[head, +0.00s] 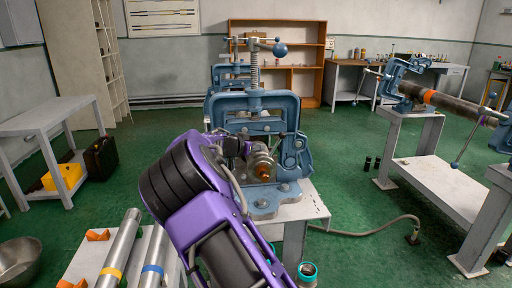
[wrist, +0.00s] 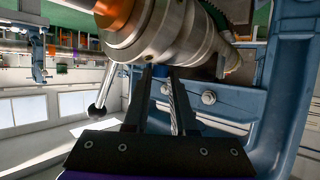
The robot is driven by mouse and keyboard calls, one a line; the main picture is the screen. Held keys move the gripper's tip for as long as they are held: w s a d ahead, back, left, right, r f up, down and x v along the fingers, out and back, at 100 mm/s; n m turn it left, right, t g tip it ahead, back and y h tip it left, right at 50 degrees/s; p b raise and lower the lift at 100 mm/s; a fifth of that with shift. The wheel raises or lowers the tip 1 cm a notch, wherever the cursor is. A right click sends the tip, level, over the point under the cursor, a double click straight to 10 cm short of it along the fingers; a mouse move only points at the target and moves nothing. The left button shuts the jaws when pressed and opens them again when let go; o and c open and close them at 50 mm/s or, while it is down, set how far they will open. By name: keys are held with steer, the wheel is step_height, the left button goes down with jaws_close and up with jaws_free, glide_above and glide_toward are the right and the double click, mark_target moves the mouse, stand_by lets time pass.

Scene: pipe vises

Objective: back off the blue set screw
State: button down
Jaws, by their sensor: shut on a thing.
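A steel collar fitting (head: 262,160) with an orange end sits in the blue pipe vise (head: 253,105) on the stand. My gripper (head: 246,149) reaches it from the left. In the wrist view the same collar (wrist: 157,30) fills the top, its orange end at upper left. My two dark fingers (wrist: 160,72) meet the collar's near side, close together. They are shut on a small part there, in the place of the blue set screw; the fingers hide most of it, and only a little blue shows between the tips.
The vise's blue frame (wrist: 288,100) stands close on the right in the wrist view. The vise handle has a blue ball (head: 280,50). Steel pipes (head: 121,250) lie on a table at front left. A second vise holds a long pipe (head: 450,103) at right. A hose (head: 370,231) crosses the green floor.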

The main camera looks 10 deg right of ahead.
steer(key=shift+s+n+y, duration=0.1)
steer(key=shift+n+y, duration=0.2)
steer(key=shift+y, duration=0.1)
steer(key=n+t+y, duration=0.2)
steer(key=shift+s+d+n, duration=0.15)
steer(key=shift+d+n, duration=0.15)
steer(key=shift+d, duration=0.05)
steer(key=n+y, duration=0.1)
steer(key=y, duration=0.1)
steer(key=n+t+y, duration=0.1)
steer(key=n, duration=0.1)
steer(key=shift+d+r+y+p, duration=0.2)
steer(key=shift+d+y+p, duration=0.15)
steer(key=shift+d+y, duration=0.05)
steer(key=shift+d+n+y+p, duration=0.15)
steer(key=shift+n+y+p, duration=0.65)
steer(key=shift+y, duration=0.3)
steer(key=shift+n+y+p, duration=0.6)
steer(key=shift+f, duration=0.2)
steer(key=c, duration=0.7)
jaws_free()
steer(key=shift+c, duration=0.2)
